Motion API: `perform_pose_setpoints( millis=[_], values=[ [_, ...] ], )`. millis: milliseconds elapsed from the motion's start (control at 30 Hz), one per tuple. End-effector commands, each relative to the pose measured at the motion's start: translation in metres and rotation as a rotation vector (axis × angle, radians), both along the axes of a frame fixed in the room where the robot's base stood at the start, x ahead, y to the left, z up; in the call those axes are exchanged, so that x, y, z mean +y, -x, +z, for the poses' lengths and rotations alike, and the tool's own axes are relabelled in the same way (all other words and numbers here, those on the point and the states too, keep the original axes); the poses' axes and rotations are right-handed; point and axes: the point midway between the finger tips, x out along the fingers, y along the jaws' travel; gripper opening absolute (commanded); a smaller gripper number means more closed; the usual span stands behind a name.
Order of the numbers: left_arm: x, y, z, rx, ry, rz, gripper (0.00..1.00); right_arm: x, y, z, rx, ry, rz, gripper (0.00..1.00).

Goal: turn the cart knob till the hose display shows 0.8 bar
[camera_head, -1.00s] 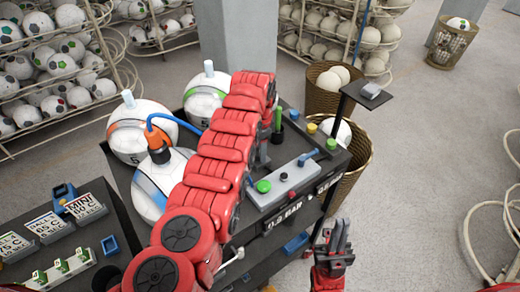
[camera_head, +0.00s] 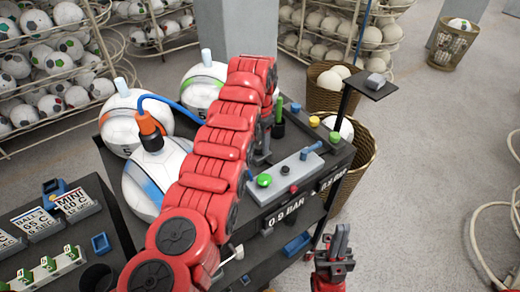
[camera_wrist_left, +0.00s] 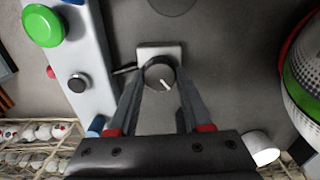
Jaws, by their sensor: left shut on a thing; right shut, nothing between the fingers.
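The cart knob (camera_wrist_left: 158,72), dark and round with a white pointer line, shows in the left wrist view on a pale base. The pointer slants toward the lower right. My left gripper (camera_wrist_left: 161,80) is shut on the knob, one finger on each side. In the head view, my red left arm hides much of the knob area. A display on the cart's front edge (camera_head: 286,213) reads 0.9 BAR. A second display (camera_head: 332,181) to its right is too oblique to read surely. My right gripper (camera_head: 335,240) is shut and empty in front of the cart.
A grey panel (camera_head: 288,178) on the cart carries a green button (camera_head: 264,180). Balls, including one with an orange nozzle and blue hose (camera_head: 150,133), stand on the cart's left. A small raised stand (camera_head: 371,84) and wicker basket (camera_head: 360,155) are at right.

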Motion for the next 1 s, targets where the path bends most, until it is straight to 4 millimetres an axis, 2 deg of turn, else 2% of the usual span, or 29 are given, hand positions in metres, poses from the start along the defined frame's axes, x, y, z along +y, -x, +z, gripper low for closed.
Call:
perform_pose_setpoints(
  millis=[33, 300, 867, 900, 1000],
  values=[
    [0.000, -0.001, -0.004, -0.005, 0.001, 0.027, 0.00, 0.000, 0.000, -0.010, 0.000, 0.000, 0.000, 0.00],
    [0.001, -0.001, 0.000, -0.003, 0.000, 0.151, 0.00, 0.000, 0.000, -0.024, 0.000, 0.000, 0.000, 0.00],
    [0.001, -0.002, 0.002, -0.004, 0.000, 0.191, 0.00, 0.000, 0.000, -0.026, 0.000, 0.000, 0.000, 0.00],
    [0.001, -0.002, 0.002, -0.004, 0.000, 0.191, 0.53, 0.000, 0.000, -0.026, 0.000, 0.000, 0.000, 0.00],
    [0.001, -0.001, 0.001, -0.003, 0.000, 0.191, 0.70, 0.000, 0.000, -0.026, 0.000, 0.000, 0.000, 0.00]
  ],
)
